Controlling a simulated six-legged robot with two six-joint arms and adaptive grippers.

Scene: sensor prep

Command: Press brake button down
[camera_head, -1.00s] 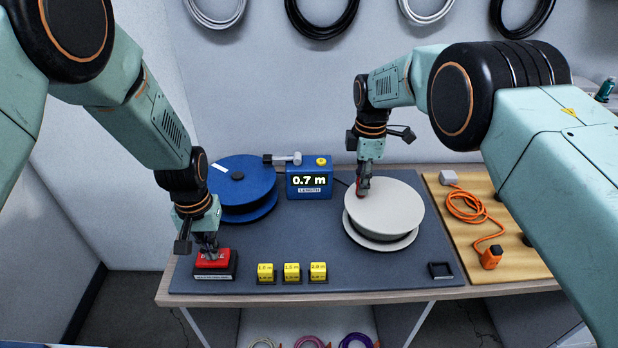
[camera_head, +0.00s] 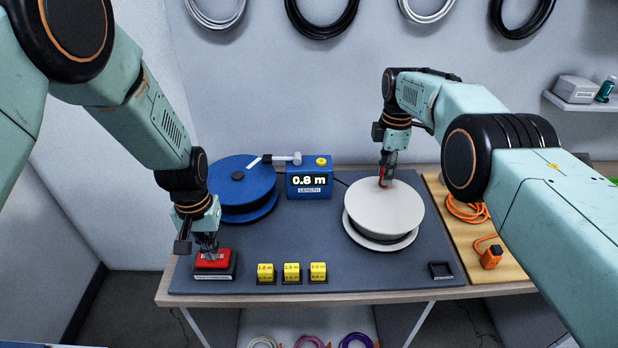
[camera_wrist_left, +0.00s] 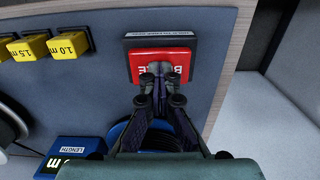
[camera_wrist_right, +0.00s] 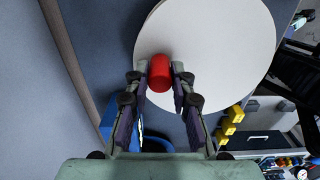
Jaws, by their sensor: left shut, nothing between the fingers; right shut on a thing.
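The red brake button (camera_head: 213,259) sits on a black base at the front left of the mat. It also shows in the left wrist view (camera_wrist_left: 181,62). My left gripper (camera_head: 211,252) is shut and empty, its tips on or just over the button's top; I cannot tell how far the button is pressed. My right gripper (camera_head: 386,180) is shut on a red knob (camera_wrist_right: 160,72) at the far edge of the white reel (camera_head: 370,205). The blue reel (camera_head: 240,180) stands at the back left, with a white mark on top. The length display (camera_head: 309,180) reads 0.8 m.
Several yellow length blocks (camera_head: 291,273) stand along the mat's front. A black square holder (camera_head: 441,271) is at the front right. An orange cord (camera_head: 466,210) lies on the wooden board.

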